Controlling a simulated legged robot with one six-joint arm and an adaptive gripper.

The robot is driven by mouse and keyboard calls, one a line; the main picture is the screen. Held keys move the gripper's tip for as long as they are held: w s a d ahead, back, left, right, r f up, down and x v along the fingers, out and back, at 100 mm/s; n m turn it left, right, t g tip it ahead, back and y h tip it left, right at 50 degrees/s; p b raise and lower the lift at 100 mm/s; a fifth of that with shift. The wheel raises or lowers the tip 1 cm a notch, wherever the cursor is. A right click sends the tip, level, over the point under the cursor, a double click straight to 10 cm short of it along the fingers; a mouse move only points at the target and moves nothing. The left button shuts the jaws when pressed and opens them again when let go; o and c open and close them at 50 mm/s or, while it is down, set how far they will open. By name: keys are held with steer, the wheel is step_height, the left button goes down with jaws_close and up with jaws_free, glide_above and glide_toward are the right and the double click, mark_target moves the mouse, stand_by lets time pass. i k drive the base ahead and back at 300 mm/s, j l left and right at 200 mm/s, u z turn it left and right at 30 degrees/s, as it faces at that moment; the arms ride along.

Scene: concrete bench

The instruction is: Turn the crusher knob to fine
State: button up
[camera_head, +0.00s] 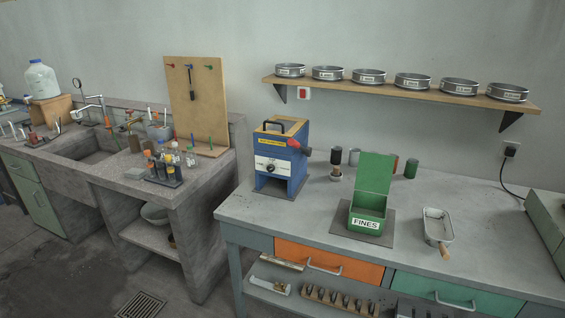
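The crusher (293,180) is a blue box with a black top handle and a yellow label, standing upright on the left part of the grey bench (318,221). Its knob (270,168) is a dark round dial on a white plate on the front face. The marks on the plate and the way the knob points are too small to read. A red part (294,144) sticks out at the crusher's upper right. My gripper is not in view.
A green open-lidded box labelled FINES (366,223) stands right of the crusher. A metal scoop (437,226) lies farther right. A shelf of sieves (400,89) hangs above. Bottles (172,158) stand on the left bench. The bench front before the crusher is clear.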

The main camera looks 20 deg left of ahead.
mark_target(271, 168)
steer(key=i+j, duration=0.1)
steer(key=j, duration=0.3)
steer(key=i+j, duration=0.15)
steer(key=j, duration=0.2)
steer(key=i+j, duration=0.1)
steer(key=j, duration=0.3)
steer(key=i+j, duration=0.15)
steer(key=j, duration=0.2)
steer(key=i+j, duration=0.1)
steer(key=j, duration=0.3)
steer(key=i+j, duration=0.15)
steer(key=j, duration=0.25)
steer(key=i+j, duration=0.1)
steer(key=j, duration=0.25)
steer(key=i+j, duration=0.15)
steer(key=j, duration=0.25)
steer(key=u, duration=0.05)
